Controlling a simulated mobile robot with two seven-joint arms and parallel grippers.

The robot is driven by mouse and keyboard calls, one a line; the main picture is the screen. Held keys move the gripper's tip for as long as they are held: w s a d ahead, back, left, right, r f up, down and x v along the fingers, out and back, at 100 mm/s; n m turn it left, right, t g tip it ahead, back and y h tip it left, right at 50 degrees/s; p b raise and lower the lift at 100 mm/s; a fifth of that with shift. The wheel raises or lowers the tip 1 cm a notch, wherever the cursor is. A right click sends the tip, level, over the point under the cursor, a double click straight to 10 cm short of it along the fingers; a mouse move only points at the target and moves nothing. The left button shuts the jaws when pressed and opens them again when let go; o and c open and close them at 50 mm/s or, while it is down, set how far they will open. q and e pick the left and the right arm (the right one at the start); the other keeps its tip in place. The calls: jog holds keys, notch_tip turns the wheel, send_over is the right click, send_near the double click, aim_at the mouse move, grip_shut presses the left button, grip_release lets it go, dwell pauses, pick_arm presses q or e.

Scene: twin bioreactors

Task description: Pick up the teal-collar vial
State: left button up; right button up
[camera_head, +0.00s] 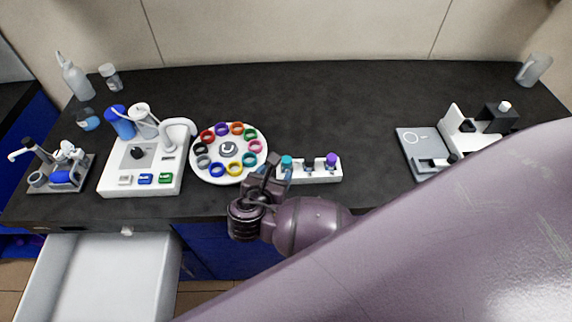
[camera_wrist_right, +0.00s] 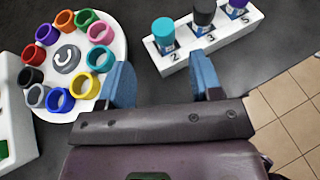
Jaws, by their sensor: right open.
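The teal-collar vial (camera_wrist_right: 164,34) stands upright in a white rack (camera_wrist_right: 230,38), in the slot marked 2. In the head view the same vial (camera_head: 287,162) is at the rack's left end, partly hidden by my gripper. My right gripper (camera_wrist_right: 163,84) is open, its two blue fingers apart and empty. The vial stands beyond the fingertips, roughly between them in the wrist view. In the head view the right gripper (camera_head: 268,170) is just left of the rack. My left gripper is not in view.
A dark-capped vial (camera_wrist_right: 204,15) and a purple-capped vial (camera_wrist_right: 238,8) share the rack. A round white tray of coloured rings (camera_head: 229,127) is close on the left. A white device (camera_head: 140,178) stands further left. The dark bench (camera_head: 340,110) is clear behind the rack.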

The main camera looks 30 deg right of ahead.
aim_at(285, 164)
jog(key=shift+s+x, duration=0.25)
jog(key=shift+x, duration=3.5)
jog(key=shift+d+f, duration=0.1)
jog(key=shift+f, duration=0.1)
jog(key=c, duration=1)
